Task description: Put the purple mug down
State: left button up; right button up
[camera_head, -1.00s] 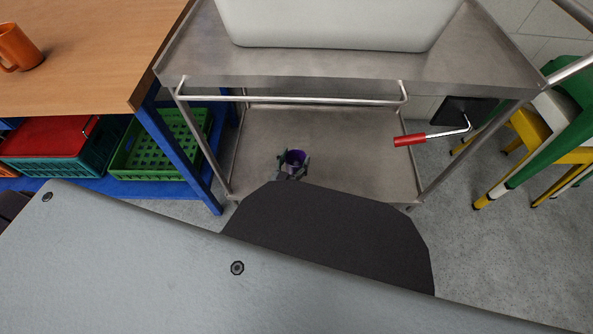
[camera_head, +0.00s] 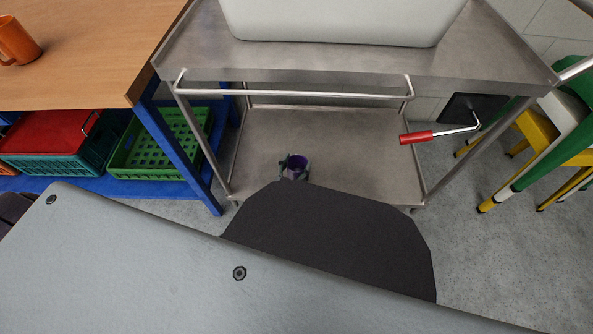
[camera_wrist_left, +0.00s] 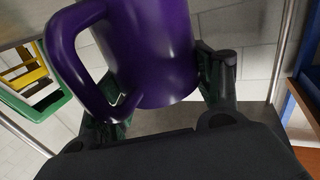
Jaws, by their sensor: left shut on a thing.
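The purple mug (camera_wrist_left: 150,50) fills the upper middle of the left wrist view, its handle toward the left. Whether the mug's base touches the shelf cannot be told. My own body hides the near edge of the lower shelf. My right gripper is not in view.
A white bin (camera_head: 340,22) stands on the trolley's top shelf, above a front rail (camera_head: 295,95). A red-handled crank (camera_head: 416,137) sticks out at right. A wooden table (camera_head: 80,60) with an orange mug (camera_head: 17,42) is at left. The lower shelf looks bare around the mug.

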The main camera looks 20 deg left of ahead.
aim_at(293, 176)
pick_arm(q)
notch_tip(293, 176, down, 2)
jog(key=shift+f+b, duration=0.1)
jog(key=shift+b, duration=0.55)
jog(key=shift+f+b, duration=0.45)
jog(key=shift+f, duration=0.15)
jog(key=shift+f, duration=0.1)
jog(key=o, duration=1.6)
